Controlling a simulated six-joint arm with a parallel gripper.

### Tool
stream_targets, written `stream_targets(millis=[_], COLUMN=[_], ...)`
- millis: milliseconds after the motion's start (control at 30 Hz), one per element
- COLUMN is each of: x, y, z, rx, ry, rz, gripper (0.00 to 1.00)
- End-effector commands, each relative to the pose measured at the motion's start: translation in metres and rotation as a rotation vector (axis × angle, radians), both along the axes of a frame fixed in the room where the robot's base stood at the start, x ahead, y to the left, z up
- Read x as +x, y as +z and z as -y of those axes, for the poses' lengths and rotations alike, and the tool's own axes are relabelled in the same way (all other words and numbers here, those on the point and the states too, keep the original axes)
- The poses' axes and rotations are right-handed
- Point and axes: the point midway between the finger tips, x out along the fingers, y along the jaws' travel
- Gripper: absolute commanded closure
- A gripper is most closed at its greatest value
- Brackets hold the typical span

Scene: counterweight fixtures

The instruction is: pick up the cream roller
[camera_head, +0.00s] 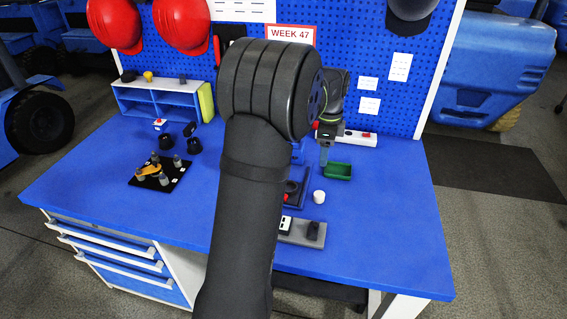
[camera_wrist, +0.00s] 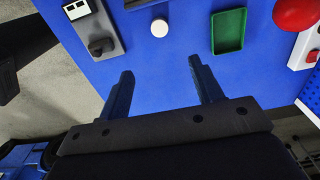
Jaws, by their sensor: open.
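The cream roller (camera_head: 319,197) is a small pale cylinder on the blue tabletop, right of my arm in the head view. It also shows in the wrist view (camera_wrist: 159,28) near the top, as a round white end. My gripper (camera_wrist: 158,75) is open and empty in the wrist view, its two dark blue fingers spread apart. The roller is beyond the fingertips, roughly between their lines, and nothing touches it.
A green tray (camera_head: 338,170) lies close behind the roller. A grey block fixture (camera_head: 302,232) with a dark knob stands in front. A power strip (camera_head: 357,138) runs along the pegboard. A black plate with pegs (camera_head: 158,181) is at left. Bare tabletop (camera_head: 385,215) is free at right.

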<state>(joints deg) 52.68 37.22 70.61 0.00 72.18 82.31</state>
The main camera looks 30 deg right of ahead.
Motion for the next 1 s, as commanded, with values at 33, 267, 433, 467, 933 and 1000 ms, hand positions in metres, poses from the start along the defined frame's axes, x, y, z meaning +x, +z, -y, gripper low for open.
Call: stream_targets(millis=[33, 267, 433, 467, 933, 1000], x=[0.000, -0.025, -0.069, -0.076, -0.170, -0.174], y=[0.000, -0.031, -0.080, -0.087, -0.132, -0.133], z=[0.000, 0.000, -0.005, -0.006, 0.024, 0.027], rx=[0.000, 0.132, 0.376, 0.414, 0.562, 0.552], ry=[0.000, -0.039, -0.136, -0.157, -0.519, -0.539], rz=[0.000, 0.057, 0.254, 0.300, 1.010, 1.046], gripper=[0.40, 0.40, 0.40, 0.40, 0.40, 0.40])
